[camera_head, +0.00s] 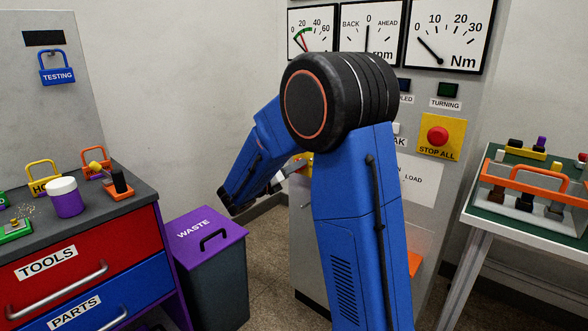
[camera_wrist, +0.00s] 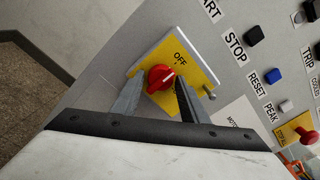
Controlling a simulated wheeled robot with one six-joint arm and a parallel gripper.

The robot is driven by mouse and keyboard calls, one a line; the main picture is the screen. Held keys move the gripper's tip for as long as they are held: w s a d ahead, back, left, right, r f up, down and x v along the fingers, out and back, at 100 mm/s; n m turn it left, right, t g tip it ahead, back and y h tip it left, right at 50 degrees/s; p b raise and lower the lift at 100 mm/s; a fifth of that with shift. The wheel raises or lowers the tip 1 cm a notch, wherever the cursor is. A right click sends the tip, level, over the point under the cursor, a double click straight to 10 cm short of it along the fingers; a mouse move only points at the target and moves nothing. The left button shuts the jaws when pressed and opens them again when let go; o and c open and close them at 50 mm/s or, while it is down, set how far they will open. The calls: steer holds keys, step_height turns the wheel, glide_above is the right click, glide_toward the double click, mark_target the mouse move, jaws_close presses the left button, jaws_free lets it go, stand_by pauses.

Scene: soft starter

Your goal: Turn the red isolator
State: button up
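The red isolator (camera_wrist: 160,78) is a round knob with a pale pointer mark, on a yellow plate (camera_wrist: 189,62) marked OFF above the knob. The plate is fixed to a grey cabinet face. In the wrist view my gripper (camera_wrist: 158,84) is open, with one finger to the left of the knob and one to the right. I cannot tell whether either finger touches it. The lower part of the plate is hidden by the fingers. In the head view my blue arm covers most of this area, and only a bit of yellow (camera_head: 297,164) shows beside it.
The cabinet carries a black button (camera_wrist: 255,34), a blue button (camera_wrist: 273,75) and a red stop button (camera_head: 438,136). A purple-lidded waste bin (camera_head: 208,222) stands left of the cabinet. A tool chest (camera_head: 75,262) is at far left, a green-topped table (camera_head: 490,214) at right.

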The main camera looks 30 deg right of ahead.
steer(key=shift+o, duration=0.6)
steer(key=v, duration=1.7)
steer(key=shift+a, duration=0.2)
steer(key=shift+s, duration=0.1)
